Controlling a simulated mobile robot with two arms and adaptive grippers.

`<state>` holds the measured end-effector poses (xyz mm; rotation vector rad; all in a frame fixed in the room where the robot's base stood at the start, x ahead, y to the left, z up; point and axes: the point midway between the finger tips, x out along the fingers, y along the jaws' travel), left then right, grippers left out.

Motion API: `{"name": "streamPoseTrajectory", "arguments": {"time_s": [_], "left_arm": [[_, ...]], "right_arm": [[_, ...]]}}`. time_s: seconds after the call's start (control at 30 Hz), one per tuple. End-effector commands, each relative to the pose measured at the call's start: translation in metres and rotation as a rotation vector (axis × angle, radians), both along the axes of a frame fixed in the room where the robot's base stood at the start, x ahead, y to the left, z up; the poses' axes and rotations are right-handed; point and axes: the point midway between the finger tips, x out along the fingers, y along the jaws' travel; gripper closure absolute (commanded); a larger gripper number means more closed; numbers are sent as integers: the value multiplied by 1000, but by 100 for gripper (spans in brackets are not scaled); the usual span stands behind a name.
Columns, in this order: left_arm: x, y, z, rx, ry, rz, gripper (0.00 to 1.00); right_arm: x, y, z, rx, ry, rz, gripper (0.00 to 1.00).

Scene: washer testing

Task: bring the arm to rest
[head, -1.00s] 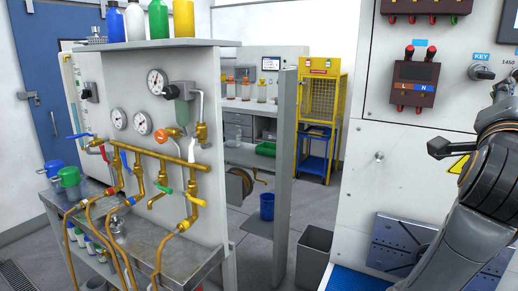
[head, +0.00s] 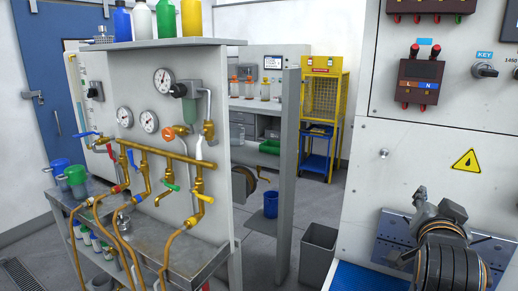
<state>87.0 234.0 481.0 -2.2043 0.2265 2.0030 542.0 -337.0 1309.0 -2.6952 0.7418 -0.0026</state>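My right arm comes in at the lower right, and its gripper end (head: 428,212) is seen from behind, in front of the grey-blue plate on the white panel. The wrist hides the fingers in part, so I cannot tell whether they are open or shut. I see nothing held. My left gripper is not in view.
A white electrical panel (head: 400,150) with red and black switches and a grey-blue plate (head: 395,226) stands at the right, close to my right arm. A blue surface (head: 360,277) lies below. A pipe-and-gauge bench (head: 140,210) is at the left. A grey bin (head: 318,250) stands between.

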Motion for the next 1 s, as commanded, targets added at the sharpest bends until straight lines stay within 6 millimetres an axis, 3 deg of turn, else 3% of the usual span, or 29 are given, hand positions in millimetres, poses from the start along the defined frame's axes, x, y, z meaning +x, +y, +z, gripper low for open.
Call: {"name": "streamPoseTrajectory", "arguments": {"time_s": [0.03,0.1,0.27,0.4,0.5,0.7,0.93,1.0], "left_arm": [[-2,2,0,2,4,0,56],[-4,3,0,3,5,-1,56],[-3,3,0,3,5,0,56],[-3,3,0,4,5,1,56],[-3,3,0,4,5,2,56],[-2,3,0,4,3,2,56],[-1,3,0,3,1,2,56],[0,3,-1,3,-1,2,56]], "right_arm": [[-2,7,-38,-23,95,35,65],[-8,19,-84,-50,215,93,65],[-39,46,-183,-98,481,235,65],[-92,72,-270,-126,731,390,65],[-133,89,-315,-133,874,492,65],[-205,112,-369,-124,1077,652,65],[-279,133,-405,-98,1249,807,65],[-271,134,-424,-97,1253,807,65]]}}
